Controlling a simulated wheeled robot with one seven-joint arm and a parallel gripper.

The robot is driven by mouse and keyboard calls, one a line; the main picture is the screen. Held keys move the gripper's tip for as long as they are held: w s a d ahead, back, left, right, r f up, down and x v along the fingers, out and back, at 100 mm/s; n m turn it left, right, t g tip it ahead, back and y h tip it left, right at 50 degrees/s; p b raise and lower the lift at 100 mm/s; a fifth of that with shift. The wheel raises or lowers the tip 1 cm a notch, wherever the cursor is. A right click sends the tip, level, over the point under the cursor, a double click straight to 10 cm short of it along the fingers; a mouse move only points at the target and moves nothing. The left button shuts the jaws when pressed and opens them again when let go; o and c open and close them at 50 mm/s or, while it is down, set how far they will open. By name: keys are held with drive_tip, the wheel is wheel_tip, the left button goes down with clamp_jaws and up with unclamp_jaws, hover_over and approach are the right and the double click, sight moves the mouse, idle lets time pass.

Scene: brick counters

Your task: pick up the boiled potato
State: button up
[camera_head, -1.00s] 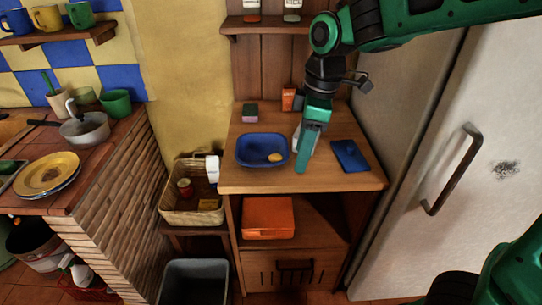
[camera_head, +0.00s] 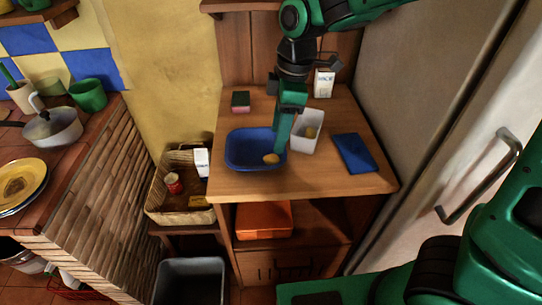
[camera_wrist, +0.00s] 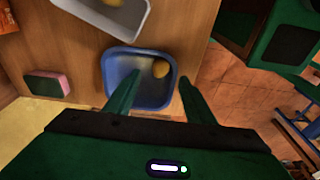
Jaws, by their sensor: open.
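The boiled potato (camera_head: 271,158) is a small yellow lump lying in the blue tray (camera_head: 240,165), near the tray's right side. In the wrist view the potato (camera_wrist: 161,68) lies at the upper right inside the tray (camera_wrist: 108,75), beyond my fingers. My gripper (camera_wrist: 160,92) is open, with its two green fingers apart and nothing between them. In the head view my gripper (camera_head: 281,146) points down over the tray's right edge, close to the potato. I cannot tell its exact height above the tray.
A white container (camera_head: 305,142) with a yellowish item inside stands just right of my gripper. A dark blue flat object (camera_head: 354,153) lies farther right. A pink and dark sponge (camera_head: 240,101) and a white carton (camera_head: 324,83) are behind. The counter's front strip is clear.

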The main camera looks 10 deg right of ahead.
sight(273, 156)
drive_tip(key=shift+a+f, duration=0.2)
drive_tip(key=shift+f, duration=0.4)
drive_tip(key=shift+a+f, duration=0.15)
drive_tip(key=shift+f, duration=0.45)
drive_tip(key=f, duration=0.3)
drive_tip(key=shift+s+a+f, duration=0.1)
drive_tip(key=shift+a+f, duration=0.1)
drive_tip(key=shift+f, duration=0.2)
drive_tip(key=shift+s+f, duration=0.15)
drive_tip(key=shift+f, duration=0.15)
drive_tip(key=shift+s+a+f, duration=0.15)
drive_tip(key=shift+s, duration=0.3)
drive_tip(key=shift+w+f, duration=0.3)
drive_tip(key=shift+w, duration=0.2)
drive_tip(key=shift+w+f, duration=0.25)
drive_tip(key=shift+w, duration=0.25)
drive_tip(key=shift+c, duration=0.9)
drive_tip(key=shift+s+r, duration=0.25)
drive_tip(key=shift+s, duration=0.1)
clamp_jaws()
